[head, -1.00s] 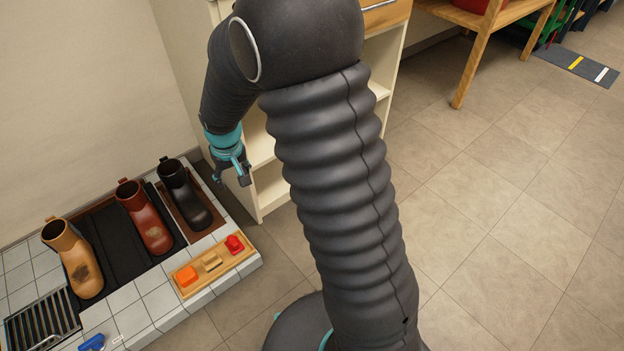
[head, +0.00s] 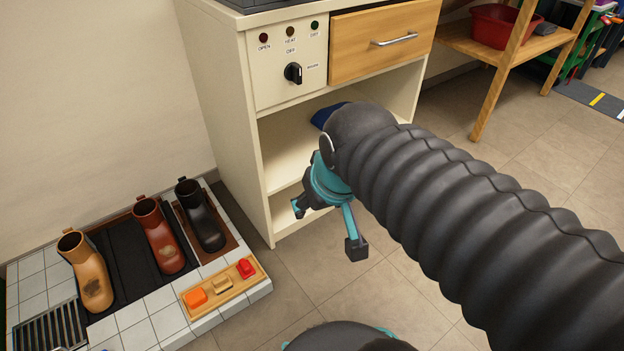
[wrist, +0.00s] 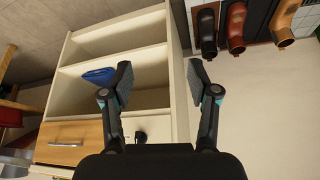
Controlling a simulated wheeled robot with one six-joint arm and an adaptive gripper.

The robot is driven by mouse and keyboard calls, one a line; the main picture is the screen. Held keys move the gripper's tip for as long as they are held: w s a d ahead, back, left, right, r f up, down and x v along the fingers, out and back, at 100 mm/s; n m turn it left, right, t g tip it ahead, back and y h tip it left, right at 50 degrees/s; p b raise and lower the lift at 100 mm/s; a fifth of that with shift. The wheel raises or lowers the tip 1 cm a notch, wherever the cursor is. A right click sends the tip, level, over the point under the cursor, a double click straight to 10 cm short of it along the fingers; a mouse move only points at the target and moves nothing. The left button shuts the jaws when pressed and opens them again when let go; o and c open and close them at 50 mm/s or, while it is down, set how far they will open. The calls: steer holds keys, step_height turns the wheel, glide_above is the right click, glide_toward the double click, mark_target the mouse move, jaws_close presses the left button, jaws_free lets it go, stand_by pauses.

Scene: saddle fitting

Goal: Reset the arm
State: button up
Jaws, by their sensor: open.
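My gripper (head: 328,228) hangs in front of the open shelves of the cream cabinet (head: 212,110) in the head view. Its fingers are spread apart with nothing between them. In the wrist view my gripper (wrist: 160,88) is also open and empty, with the cabinet (wrist: 180,75) behind it. My arm reaches in from the lower right of the head view and covers part of the cabinet's right side.
A tan boot (head: 90,275), a red-brown boot (head: 158,238) and a black boot (head: 203,218) stand on a tiled platform (head: 140,325) at left. A wooden tray (head: 222,284) holds coloured blocks. A blue object (head: 326,116) lies in the cabinet. Open floor (head: 510,200) lies at right.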

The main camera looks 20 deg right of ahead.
steer(key=s, duration=0.2)
steer(key=shift+s+d+r, duration=0.1)
steer(key=shift+s+d, duration=0.2)
steer(key=shift+s, duration=0.05)
steer(key=shift+r+p, duration=0.6)
stand_by(0.4)
